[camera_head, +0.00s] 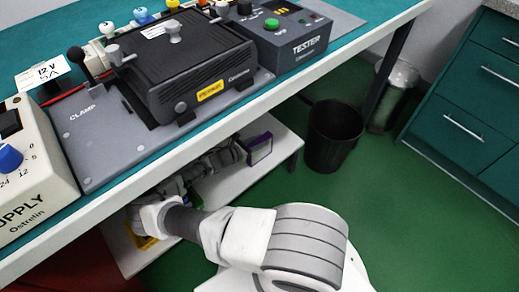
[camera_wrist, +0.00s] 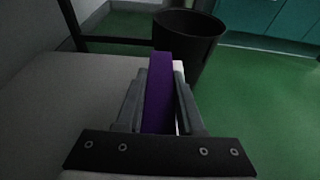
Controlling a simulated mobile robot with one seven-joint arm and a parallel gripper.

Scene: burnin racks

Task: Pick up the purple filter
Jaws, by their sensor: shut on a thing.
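The purple filter (camera_wrist: 158,92) stands upright between the fingers of my gripper (camera_wrist: 158,100) in the wrist view, with a finger against each side. In the head view the filter (camera_head: 260,149) shows as a purple-framed panel with a pale face, near the right end of the low shelf under the bench. My gripper (camera_head: 236,153) is shut on it there. I cannot tell whether the filter touches the shelf. My arm reaches in under the bench, and the bench edge hides part of it.
The bench (camera_head: 330,62) above carries a black clamp fixture (camera_head: 190,65), a tester (camera_head: 290,38) and a supply box (camera_head: 25,160). The low shelf (camera_head: 283,135) is close around my arm. A black bin (camera_head: 333,137) stands on the green floor to the right, with open floor in front.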

